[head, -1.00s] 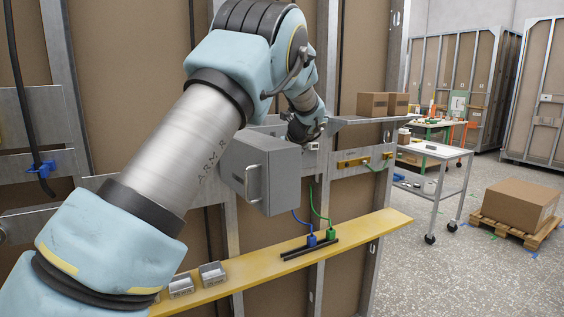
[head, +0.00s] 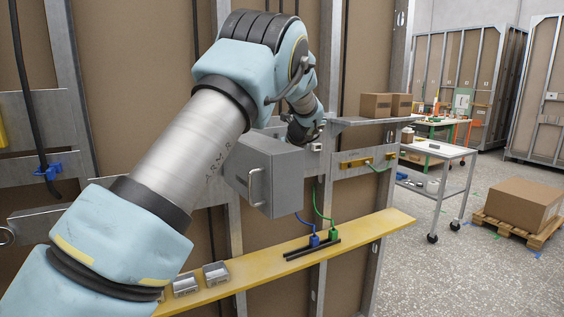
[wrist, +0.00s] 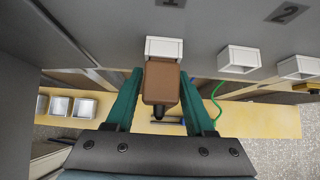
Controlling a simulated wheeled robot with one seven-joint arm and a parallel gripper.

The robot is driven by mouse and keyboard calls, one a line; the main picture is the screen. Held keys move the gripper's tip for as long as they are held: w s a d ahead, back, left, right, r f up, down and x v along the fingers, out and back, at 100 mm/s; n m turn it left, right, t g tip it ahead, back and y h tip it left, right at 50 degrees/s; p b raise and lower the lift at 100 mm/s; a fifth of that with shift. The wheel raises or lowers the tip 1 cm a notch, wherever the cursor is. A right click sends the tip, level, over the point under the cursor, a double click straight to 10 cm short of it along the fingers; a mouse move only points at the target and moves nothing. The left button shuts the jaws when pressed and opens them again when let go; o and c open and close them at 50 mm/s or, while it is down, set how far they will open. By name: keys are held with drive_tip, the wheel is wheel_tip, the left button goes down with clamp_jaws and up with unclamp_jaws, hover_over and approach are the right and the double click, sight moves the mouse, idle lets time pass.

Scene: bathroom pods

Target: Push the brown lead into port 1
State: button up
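In the wrist view my gripper (wrist: 160,74) has its two green fingers on either side of the brown lead (wrist: 161,88), a brown block plug with a dark cable end. The fingertips appear closed against its sides. The plug's far end meets the white housing of port 1 (wrist: 163,47), in line with it; whether it is partly inside cannot be told. The number label (wrist: 170,2) above the housing is cut off by the frame edge. In the head view the fingers and brown lead are hidden behind the grey box (head: 265,175) and my arm.
More white ports (wrist: 238,60) sit to the right, one below a label 2 (wrist: 287,12). Metal trays (head: 216,273) lie further left. A white cart (head: 440,152) stands right.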

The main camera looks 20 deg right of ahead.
drive_tip(key=shift+o, duration=1.3)
drive_tip(key=b+v, duration=0.4)
drive_tip(key=v, duration=0.6)
drive_tip(key=shift+s+r, duration=0.25)
drive_tip(key=shift+r, duration=0.05)
